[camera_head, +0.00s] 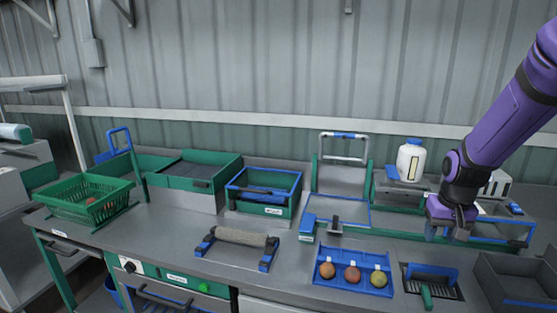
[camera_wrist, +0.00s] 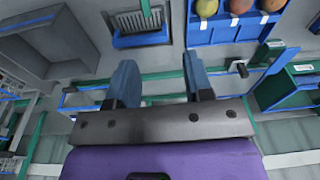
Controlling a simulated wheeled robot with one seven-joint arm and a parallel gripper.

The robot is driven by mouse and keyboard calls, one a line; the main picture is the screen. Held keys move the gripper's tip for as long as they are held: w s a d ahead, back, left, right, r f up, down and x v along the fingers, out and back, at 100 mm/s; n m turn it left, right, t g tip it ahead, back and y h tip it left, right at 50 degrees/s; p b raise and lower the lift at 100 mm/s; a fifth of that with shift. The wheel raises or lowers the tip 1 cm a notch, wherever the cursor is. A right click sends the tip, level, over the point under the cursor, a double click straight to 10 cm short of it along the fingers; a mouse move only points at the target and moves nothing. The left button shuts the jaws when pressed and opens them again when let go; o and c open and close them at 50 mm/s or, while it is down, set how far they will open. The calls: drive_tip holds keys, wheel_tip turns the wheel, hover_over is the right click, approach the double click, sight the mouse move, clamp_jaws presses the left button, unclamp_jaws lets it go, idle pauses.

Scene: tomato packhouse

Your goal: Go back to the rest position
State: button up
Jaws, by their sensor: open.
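My purple arm comes in from the right in the head view. My gripper (camera_head: 450,233) points down above the right part of the grey bench (camera_head: 255,285). In the wrist view my gripper (camera_wrist: 160,82) has its two blue fingers wide apart with nothing between them. The space between the fingers shows only the bench and a green rail below.
A blue tray (camera_head: 352,293) with three round fruits lies front of centre. A slotted drain with a green-handled brush (camera_head: 432,278) and a grey bin (camera_head: 515,292) stand near the gripper. A white jug (camera_head: 410,162), green basket (camera_head: 85,205) and roller (camera_head: 240,237) stand farther off.

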drive_tip(key=s+a+r+n+t, duration=0.15)
drive_tip(key=s+a+r, duration=0.35)
drive_tip(key=s+r, duration=0.6)
drive_tip(key=s+a+r+n+t, duration=0.1)
drive_tip(key=s+a+r, duration=0.3)
drive_tip(key=s+r, duration=0.4)
drive_tip(key=s+t, duration=0.1)
drive_tip(key=s, duration=0.3)
drive_tip(key=shift+s+r, duration=0.2)
drive_tip(key=shift+s, duration=0.15)
